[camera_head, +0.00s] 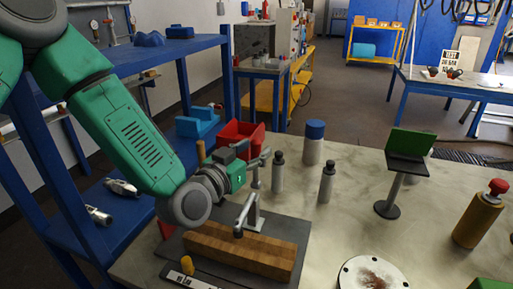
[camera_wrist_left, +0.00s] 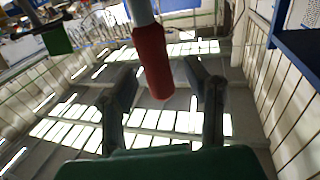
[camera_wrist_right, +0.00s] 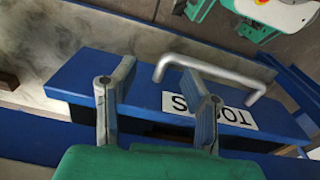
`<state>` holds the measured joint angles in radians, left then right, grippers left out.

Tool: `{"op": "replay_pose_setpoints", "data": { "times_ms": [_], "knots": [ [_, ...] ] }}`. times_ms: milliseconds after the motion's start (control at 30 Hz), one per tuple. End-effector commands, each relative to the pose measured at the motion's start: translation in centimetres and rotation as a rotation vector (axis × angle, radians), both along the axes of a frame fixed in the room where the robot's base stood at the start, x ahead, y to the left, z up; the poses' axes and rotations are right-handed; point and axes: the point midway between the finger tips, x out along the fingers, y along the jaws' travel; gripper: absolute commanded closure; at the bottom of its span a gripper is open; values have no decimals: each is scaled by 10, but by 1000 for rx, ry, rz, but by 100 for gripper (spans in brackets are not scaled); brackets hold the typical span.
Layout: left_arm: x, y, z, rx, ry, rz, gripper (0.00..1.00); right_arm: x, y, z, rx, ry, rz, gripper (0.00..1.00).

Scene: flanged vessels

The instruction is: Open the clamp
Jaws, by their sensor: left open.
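A metal clamp (camera_head: 249,215) stands on a dark base plate (camera_head: 292,227), its arm reaching over a wooden block (camera_head: 240,249). My left gripper (camera_head: 262,158) is above and behind the clamp in the head view. In the left wrist view my left gripper (camera_wrist_left: 158,75) is open, with a red grip (camera_wrist_left: 152,62) on a grey rod showing between its fingers. I cannot tell whether they touch it. In the head view the red grip cannot be made out. My right gripper (camera_wrist_right: 160,90) is open and empty in the right wrist view; it is outside the head view.
A green panel on a stand (camera_head: 407,148) is to the right. In the right wrist view, a silver handle (camera_wrist_right: 215,72) is on a blue surface labelled TOOLS.

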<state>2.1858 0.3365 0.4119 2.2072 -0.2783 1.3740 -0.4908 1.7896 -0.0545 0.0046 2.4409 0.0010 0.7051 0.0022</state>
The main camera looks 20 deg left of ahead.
Motion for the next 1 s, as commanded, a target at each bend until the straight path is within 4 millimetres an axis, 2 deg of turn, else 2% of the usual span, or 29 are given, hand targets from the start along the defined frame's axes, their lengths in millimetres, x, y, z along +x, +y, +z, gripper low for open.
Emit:
{"op": "replay_pose_setpoints", "data": {
  "times_ms": [133,400,433,533,567,833,1000],
  "knots": [
    [9,-2,0,0,0,1,58,0,0,0,0,0,0,60],
    [10,-3,0,0,0,1,58,0,0,0,0,0,0,60],
    [10,-3,0,0,0,1,61,0,0,0,0,0,0,60],
    [10,-3,0,0,0,1,96,0,0,0,0,0,0,60],
    [10,-3,0,0,0,1,100,0,0,0,0,0,0,60],
    [11,-3,1,0,8,1,100,0,0,3,0,0,0,60],
    [16,-3,3,3,54,1,100,0,0,15,0,0,0,60]
  ]
}}
